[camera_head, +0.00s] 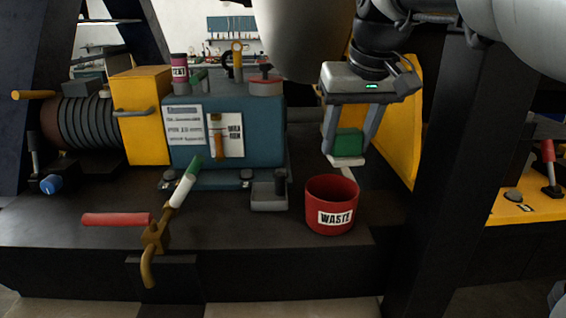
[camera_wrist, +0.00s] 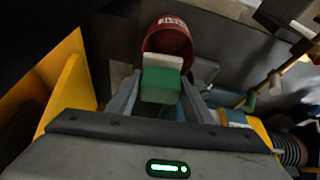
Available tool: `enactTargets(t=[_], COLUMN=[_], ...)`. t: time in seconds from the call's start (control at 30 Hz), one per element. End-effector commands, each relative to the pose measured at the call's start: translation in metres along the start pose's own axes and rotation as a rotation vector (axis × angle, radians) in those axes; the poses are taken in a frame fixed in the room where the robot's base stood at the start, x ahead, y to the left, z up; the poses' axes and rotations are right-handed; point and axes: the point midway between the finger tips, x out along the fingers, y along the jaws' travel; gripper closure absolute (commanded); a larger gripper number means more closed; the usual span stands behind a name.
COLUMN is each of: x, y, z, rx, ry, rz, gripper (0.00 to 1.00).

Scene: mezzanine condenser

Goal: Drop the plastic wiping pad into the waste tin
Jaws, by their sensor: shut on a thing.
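My gripper (camera_head: 346,158) is shut on the plastic wiping pad (camera_head: 348,142), a green block with a pale white lower face. The pad hangs between the fingers, above and slightly behind the waste tin (camera_head: 332,218). The tin is red, open at the top and labelled WASTE, and it stands upright on the dark bench. In the wrist view the pad (camera_wrist: 160,84) sits between the fingers, and the tin (camera_wrist: 168,37) shows just beyond it, partly covered by the pad. The pad is apart from the tin's rim in the head view.
A blue machine (camera_head: 260,135) with a yellow block (camera_head: 140,118) stands left of the tin. A small grey tray (camera_head: 268,198) is close to the tin's left. A dark post (camera_head: 440,170) rises on the right.

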Motion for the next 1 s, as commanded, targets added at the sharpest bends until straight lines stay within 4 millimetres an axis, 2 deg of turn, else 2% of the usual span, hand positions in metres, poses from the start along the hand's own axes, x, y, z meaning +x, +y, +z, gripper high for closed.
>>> enactTargets(t=[0.03,0.2,0.57,0.6,0.7,1.0], x=[0.012,0.028,0.032,0.032,0.032,0.031], y=[0.0,0.0,0.0,0.0,0.0,0.0], z=[0.005,0.012,0.013,0.013,0.013,0.013], rx=[0.0,0.0,0.0,0.0,0.0,0.0], ry=[0.001,0.001,0.001,0.001,0.001,0.0], rz=[0.0,0.0,0.0,0.0,0.0,0.0], gripper=[0.82,0.82,0.82,0.5,0.34,0.32])
